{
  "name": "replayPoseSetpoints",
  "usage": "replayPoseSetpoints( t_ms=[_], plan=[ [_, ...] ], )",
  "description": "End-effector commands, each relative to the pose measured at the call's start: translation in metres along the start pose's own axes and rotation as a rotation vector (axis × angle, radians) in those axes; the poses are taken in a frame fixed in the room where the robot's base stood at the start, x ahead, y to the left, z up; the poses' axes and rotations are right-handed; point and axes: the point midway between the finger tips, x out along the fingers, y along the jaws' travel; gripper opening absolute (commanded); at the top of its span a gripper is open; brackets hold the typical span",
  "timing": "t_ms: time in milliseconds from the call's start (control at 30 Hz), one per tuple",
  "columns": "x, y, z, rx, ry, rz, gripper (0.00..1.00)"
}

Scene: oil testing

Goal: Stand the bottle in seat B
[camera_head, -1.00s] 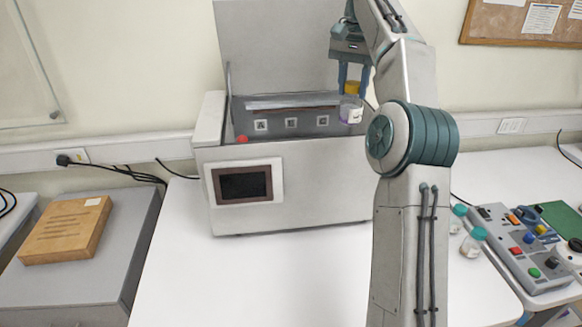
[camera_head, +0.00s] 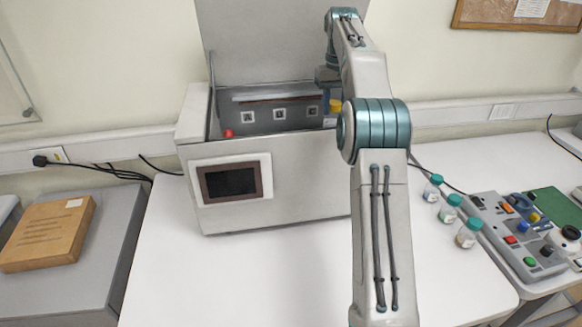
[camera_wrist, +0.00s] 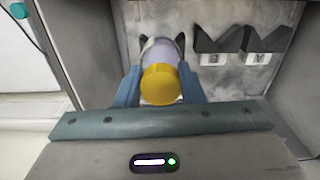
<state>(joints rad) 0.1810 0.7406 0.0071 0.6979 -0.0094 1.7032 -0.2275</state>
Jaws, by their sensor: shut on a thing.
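The bottle has a yellow cap (camera_head: 336,104) and a clear body, mostly hidden by my arm in the head view. In the wrist view, the bottle's cap (camera_wrist: 160,84) is between the two fingers of my gripper (camera_wrist: 160,88), which is shut on it. The bottle is in the right part of the open machine's chamber, right of the three label plates. Seat B's label plate (camera_head: 279,114) looks to be the middle one. Beside the bottle, the wrist view shows two dark V-shaped holders (camera_wrist: 213,40); a third is partly behind it. Whether the bottle touches the floor cannot be told.
The grey machine (camera_head: 270,185) has its lid up, and its walls surround the chamber. A red knob (camera_head: 228,133) is at its left. Teal-capped bottles (camera_head: 446,208) and a control box (camera_head: 515,235) stand to the right. The white table's front is clear.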

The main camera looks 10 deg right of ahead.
Motion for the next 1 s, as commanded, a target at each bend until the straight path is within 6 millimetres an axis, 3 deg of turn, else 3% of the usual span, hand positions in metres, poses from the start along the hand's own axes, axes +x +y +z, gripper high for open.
replayPoseSetpoints(
  t_ms=[600,767,1000],
  plan=[
    [0.06,-0.112,0.012,-0.016,0.0,0.0,0.0],
    [0.068,-0.12,0.013,-0.013,0.001,0.0,0.0],
    [0.099,-0.12,0.014,-0.012,-0.001,0.0,0.0]
  ],
)
